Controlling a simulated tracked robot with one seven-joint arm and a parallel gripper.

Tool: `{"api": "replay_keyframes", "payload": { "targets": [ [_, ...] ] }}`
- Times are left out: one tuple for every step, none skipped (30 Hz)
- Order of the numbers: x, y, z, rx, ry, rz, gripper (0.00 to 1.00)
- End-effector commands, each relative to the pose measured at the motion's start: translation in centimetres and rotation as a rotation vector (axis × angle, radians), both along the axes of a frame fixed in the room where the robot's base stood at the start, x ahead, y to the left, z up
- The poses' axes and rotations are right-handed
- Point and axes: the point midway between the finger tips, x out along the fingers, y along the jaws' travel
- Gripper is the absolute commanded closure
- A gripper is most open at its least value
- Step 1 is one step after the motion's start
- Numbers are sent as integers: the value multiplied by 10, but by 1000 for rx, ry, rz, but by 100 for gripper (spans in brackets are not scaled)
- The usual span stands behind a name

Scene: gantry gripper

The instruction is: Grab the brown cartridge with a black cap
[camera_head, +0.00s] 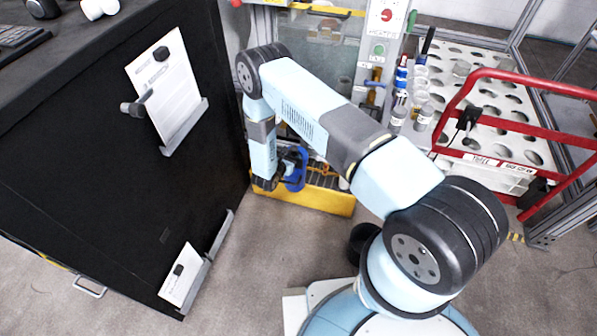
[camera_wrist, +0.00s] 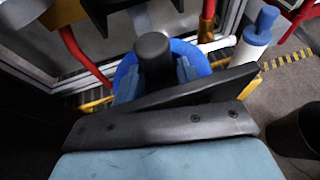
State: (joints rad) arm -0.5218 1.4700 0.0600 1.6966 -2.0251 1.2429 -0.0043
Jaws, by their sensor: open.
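My gripper (camera_head: 290,166) hangs low at the front of the yellow-edged machine base in the head view, pointing down. In the wrist view my gripper (camera_wrist: 155,80) shows as light blue parts on both sides of a dark rounded cylinder, with a bright blue curved piece behind; it is open. I cannot tell whether the dark cylinder is a cartridge cap or part of the gripper. A small amber-brown piece (camera_head: 377,73) shows on the machine's right side in the head view. A brown upright piece (camera_wrist: 206,28) shows beyond the gripper in the wrist view. No black cap shows clearly on either.
A black cabinet (camera_head: 110,150) stands close on the left. A white perforated rack (camera_head: 490,100) with vials and a red tubular frame (camera_head: 520,75) are on the right. A blue-capped white cylinder (camera_wrist: 257,35) and a red tube (camera_wrist: 85,55) flank the gripper.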

Motion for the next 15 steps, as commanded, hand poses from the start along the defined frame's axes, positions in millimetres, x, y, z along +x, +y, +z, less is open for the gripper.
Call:
{"api": "replay_keyframes", "payload": {
  "targets": [
    [0,0,0,0,0,0,58],
    [0,0,0,0,0,0,58],
    [0,0,0,0,0,0,59],
    [0,0,0,0,0,0,62],
    [0,0,0,0,0,0,65],
    [0,0,0,0,0,0,69],
    [0,0,0,0,0,0,72],
    [0,0,0,0,0,0,74],
    [0,0,0,0,0,0,78],
    [0,0,0,0,0,0,81],
    [0,0,0,0,0,0,84],
    [0,0,0,0,0,0,88],
    [0,0,0,0,0,0,91],
    [0,0,0,0,0,0,94],
    [0,0,0,0,0,0,97]
  ]
}}
